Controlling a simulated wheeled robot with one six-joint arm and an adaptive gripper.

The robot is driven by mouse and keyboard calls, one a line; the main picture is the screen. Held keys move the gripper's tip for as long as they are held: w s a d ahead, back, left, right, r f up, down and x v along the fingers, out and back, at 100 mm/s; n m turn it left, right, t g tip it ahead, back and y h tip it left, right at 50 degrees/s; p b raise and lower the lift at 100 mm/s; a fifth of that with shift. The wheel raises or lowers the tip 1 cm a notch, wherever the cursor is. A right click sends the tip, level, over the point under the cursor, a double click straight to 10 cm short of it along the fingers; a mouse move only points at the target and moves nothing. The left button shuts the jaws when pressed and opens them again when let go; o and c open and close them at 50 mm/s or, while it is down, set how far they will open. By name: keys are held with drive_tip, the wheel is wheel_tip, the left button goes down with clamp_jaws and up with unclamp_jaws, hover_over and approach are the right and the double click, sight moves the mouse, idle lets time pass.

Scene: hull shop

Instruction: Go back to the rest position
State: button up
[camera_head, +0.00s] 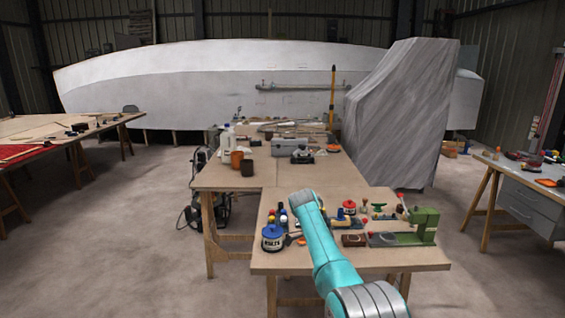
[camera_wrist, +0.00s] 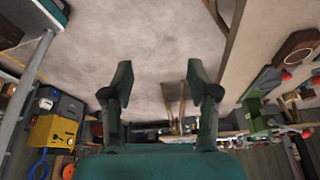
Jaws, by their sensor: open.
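My teal arm reaches out over the front workbench (camera_head: 345,259) in the head view, and its far end hides part of the bench top. My gripper (camera_wrist: 158,75) shows in the wrist view with its two dark green fingers spread apart. Nothing is between the fingers. Beyond them the wrist view shows bare concrete floor (camera_wrist: 125,35). The gripper itself cannot be made out in the head view.
A green machine (camera_head: 424,226) stands at the bench's right. A toolbox (camera_head: 291,147) sits further back. A second table (camera_head: 110,120) is at left, and drawers (camera_head: 532,203) at right.

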drive_tip(key=s+d+f+n+t+y, duration=0.1)
drive_tip(key=s+f+n+t, duration=0.2)
drive_tip(key=f, duration=1.1)
drive_tip(key=s+d+f+n+t+y, duration=0.1)
drive_tip(key=s+f+n, duration=0.3)
drive_tip(key=f, duration=1.1)
drive_tip(key=s+d+f+n+t, duration=0.1)
drive_tip(key=s+f, duration=0.3)
drive_tip(key=s, duration=0.3)
drive_tip(key=s+f+n+t+y, duration=0.1)
drive_tip(key=s+f+n, duration=0.1)
drive_tip(key=s+f, duration=0.35)
drive_tip(key=s+d+f+n+t, duration=0.1)
drive_tip(key=s+f, duration=0.2)
drive_tip(key=s, duration=0.6)
drive_tip(key=s+r+n+t+y, duration=0.15)
drive_tip(key=s+r, duration=0.25)
drive_tip(key=s, duration=0.8)
drive_tip(key=s+r+n+t, duration=0.3)
drive_tip(key=s+r, duration=0.2)
drive_tip(key=s, duration=0.7)
drive_tip(key=s+r+n+t, duration=0.2)
drive_tip(key=s+r, duration=0.6)
drive_tip(key=r, duration=0.6)
drive_tip(key=s+r+n+t, duration=0.2)
drive_tip(key=s+r, duration=0.6)
drive_tip(key=r, duration=0.6)
drive_tip(key=shift+d+n, duration=0.35)
drive_tip(key=shift+d, duration=0.05)
drive_tip(key=shift+s, duration=0.1)
